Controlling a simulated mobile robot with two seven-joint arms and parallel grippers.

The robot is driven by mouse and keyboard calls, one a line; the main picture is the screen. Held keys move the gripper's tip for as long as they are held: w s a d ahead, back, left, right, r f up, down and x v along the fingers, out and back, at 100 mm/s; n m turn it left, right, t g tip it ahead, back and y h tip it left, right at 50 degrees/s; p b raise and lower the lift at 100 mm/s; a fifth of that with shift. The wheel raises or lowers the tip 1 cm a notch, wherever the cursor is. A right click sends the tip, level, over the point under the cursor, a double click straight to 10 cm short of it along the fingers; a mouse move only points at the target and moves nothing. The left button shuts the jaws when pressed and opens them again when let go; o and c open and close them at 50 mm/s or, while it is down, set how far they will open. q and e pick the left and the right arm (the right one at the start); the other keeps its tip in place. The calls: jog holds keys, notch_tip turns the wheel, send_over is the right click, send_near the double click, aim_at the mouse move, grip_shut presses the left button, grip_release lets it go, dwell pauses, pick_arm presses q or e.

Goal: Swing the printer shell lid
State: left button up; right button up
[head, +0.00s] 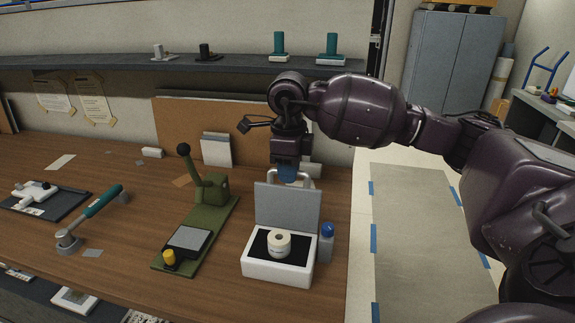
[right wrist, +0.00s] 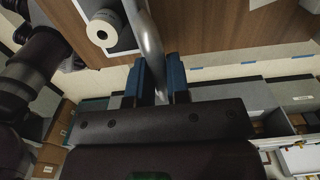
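The white printer shell (head: 270,272) stands on the wooden bench with a paper roll (head: 279,243) in its black interior. The roll also shows in the right wrist view (right wrist: 107,28). Its grey-faced lid (head: 287,208) stands raised, nearly upright, at the back of the shell. A pale curved handle bar (head: 304,178) rises behind the lid's top edge. My right gripper (head: 288,175) points down behind the lid. In the right wrist view its blue fingers (right wrist: 156,80) sit on both sides of the handle bar (right wrist: 149,45), closed on it. My left gripper is not in view.
A blue-capped bottle (head: 326,243) stands close to the shell's right side. A green lever press (head: 205,205) stands to the left. A teal-handled tool (head: 92,211) lies farther left. The shelf (head: 120,64) behind carries several small stands.

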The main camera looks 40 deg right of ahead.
jog(key=shift+r, duration=0.1)
grip_shut()
jog(key=shift+s+a, duration=0.15)
jog(key=shift+s+a+r+p, duration=0.1)
jog(key=shift+s+a+p, duration=0.4)
jog(key=shift+s+a, duration=0.6)
jog(key=shift+a, duration=0.1)
